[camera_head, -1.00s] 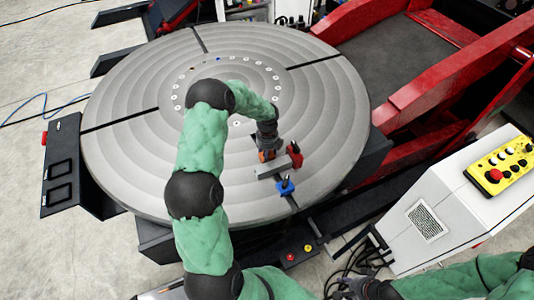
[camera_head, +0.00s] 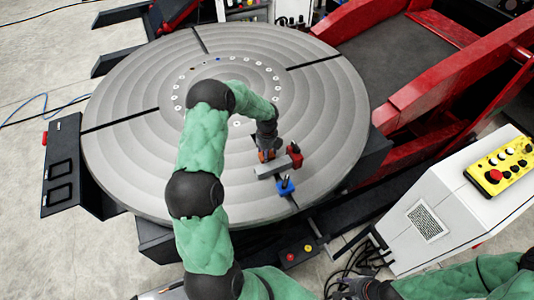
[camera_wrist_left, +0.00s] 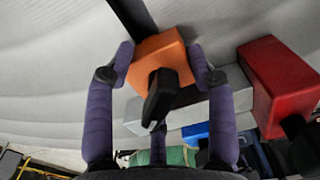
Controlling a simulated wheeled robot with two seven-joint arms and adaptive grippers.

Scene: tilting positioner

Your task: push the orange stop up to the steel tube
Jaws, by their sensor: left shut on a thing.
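The orange stop (camera_wrist_left: 158,62), a block with a black handle, sits between the purple fingers of my left gripper (camera_wrist_left: 162,52), which is shut on it. In the head view only a bit of the orange stop (camera_head: 264,156) shows under my left wrist. The grey steel tube (camera_head: 270,171) lies on the round table just in front of it. In the wrist view the steel tube (camera_wrist_left: 232,104) runs behind the fingers, close against the orange stop; my fingers and the handle hide whether they touch. My right gripper (camera_head: 352,288) is at the bottom edge, partly cut off.
A red stop (camera_head: 295,155) stands at the tube's right end and a blue stop (camera_head: 286,186) at its near side. The round slotted table (camera_head: 130,130) is otherwise largely clear. A white cabinet with a yellow control box (camera_head: 500,165) stands to the right.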

